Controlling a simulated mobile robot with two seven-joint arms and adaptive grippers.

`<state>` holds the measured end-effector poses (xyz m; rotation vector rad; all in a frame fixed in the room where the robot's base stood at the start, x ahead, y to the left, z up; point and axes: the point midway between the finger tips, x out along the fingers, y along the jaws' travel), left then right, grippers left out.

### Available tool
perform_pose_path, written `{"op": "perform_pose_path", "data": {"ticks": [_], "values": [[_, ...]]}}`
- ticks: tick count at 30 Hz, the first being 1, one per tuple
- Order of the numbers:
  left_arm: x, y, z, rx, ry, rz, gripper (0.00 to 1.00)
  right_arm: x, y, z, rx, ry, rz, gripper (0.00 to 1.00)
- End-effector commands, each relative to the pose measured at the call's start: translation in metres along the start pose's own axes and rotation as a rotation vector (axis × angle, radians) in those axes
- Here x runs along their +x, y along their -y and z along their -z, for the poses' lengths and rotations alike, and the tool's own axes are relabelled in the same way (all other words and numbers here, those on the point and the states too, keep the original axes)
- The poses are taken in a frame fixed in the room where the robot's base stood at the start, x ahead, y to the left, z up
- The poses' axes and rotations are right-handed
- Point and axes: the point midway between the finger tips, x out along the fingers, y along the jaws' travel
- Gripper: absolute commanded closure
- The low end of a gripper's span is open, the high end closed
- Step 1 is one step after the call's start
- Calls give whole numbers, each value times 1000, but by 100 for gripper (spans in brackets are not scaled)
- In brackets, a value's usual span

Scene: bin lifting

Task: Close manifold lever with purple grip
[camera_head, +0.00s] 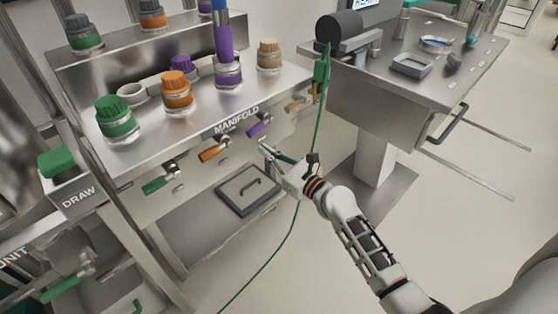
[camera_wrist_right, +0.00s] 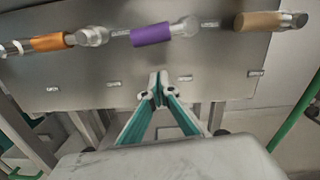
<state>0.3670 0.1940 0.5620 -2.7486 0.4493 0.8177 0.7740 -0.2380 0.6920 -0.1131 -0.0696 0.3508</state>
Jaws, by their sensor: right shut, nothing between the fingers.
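The manifold lever with the purple grip (camera_head: 257,130) is on the front panel below the MANIFOLD label. In the right wrist view its purple grip (camera_wrist_right: 150,34) lies nearly level, slightly tilted, between the orange grip and the tan grip. My right gripper (camera_head: 266,150) is shut and empty, just below and in front of the purple grip. In the right wrist view its fingertips (camera_wrist_right: 158,90) are together, below the purple grip and apart from it. My left gripper is in neither view.
Orange (camera_head: 209,153), green (camera_head: 154,185) and tan (camera_head: 294,107) levers share the panel. A green hose (camera_head: 292,222) hangs right of the manifold and runs near my right wrist. A dark hatch with a handle (camera_head: 247,190) is below. A metal table (camera_head: 400,90) stands at right.

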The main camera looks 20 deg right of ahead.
Motion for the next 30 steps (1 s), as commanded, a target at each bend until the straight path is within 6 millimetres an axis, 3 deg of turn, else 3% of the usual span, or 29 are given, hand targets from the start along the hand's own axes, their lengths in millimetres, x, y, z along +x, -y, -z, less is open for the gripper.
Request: {"op": "perform_pose_path", "data": {"ticks": [1,6,21,30], "values": [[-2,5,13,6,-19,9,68,3,1,-19,-4,9,1,100],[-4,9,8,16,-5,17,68,7,1,-39,-4,10,1,100],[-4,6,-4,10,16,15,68,7,-1,-38,0,-1,-1,100],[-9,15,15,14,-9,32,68,11,0,-63,100,9,5,100]]}}
